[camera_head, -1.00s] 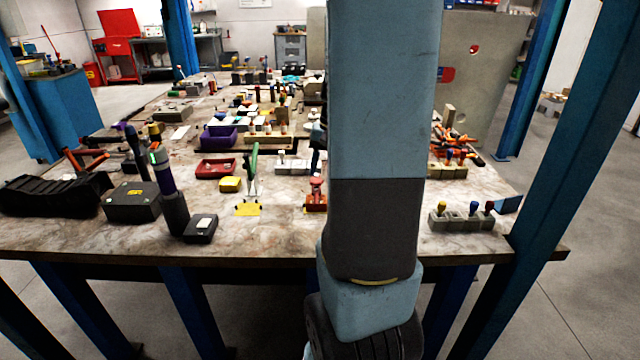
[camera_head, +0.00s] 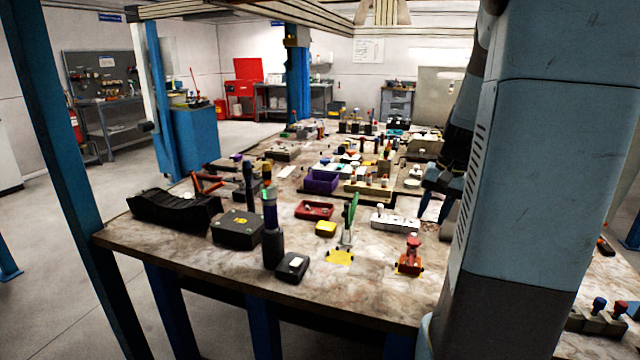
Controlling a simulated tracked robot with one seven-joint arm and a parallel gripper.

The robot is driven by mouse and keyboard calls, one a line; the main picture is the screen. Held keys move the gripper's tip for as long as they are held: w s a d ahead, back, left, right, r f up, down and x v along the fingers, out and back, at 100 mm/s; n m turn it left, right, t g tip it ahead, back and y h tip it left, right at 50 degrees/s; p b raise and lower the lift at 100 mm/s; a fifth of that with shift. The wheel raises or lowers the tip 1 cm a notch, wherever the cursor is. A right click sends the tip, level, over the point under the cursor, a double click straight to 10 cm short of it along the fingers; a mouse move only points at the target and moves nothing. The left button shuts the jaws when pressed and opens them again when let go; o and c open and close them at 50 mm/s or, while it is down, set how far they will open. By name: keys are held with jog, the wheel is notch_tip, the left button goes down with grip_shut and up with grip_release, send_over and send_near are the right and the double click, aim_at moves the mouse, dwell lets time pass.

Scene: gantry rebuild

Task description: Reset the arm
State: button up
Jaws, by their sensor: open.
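My gripper (camera_head: 434,210) hangs above the workbench (camera_head: 130,238) at right of centre, pointing down. Its two blue fingers are apart with nothing seen between them. The wrist above it is dark, and my large blue-grey arm link covers much of the right side. A grey block with several pegs (camera_head: 395,221) sits below and left of the gripper. A red fixture (camera_head: 410,256) stands nearer the bench's front edge. I cannot tell how far the fingers are above the bench.
A dark case (camera_head: 237,229), a black cradle (camera_head: 172,212) and an upright torch-like tool (camera_head: 271,230) stand at front left. A purple bin (camera_head: 322,181) and a red tray (camera_head: 313,210) lie mid-bench. A blue post (camera_head: 60,150) rises at left. Open floor lies left.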

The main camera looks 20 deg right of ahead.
jog(key=shift+a, duration=0.1)
jog(key=s+a+r+n+t+h, duration=0.1)
jog(key=s+a+r+n+t, duration=0.1)
jog(key=s+a, duration=0.4)
jog(key=s+a+r+n+t, duration=0.2)
jog(key=s+a+r+n, duration=0.3)
jog(key=a, duration=1.1)
jog(key=shift+s+r+h, duration=0.4)
jog(key=shift+s+r, duration=0.45)
jog(key=shift+r, duration=0.45)
jog(key=shift+a, duration=0.1)
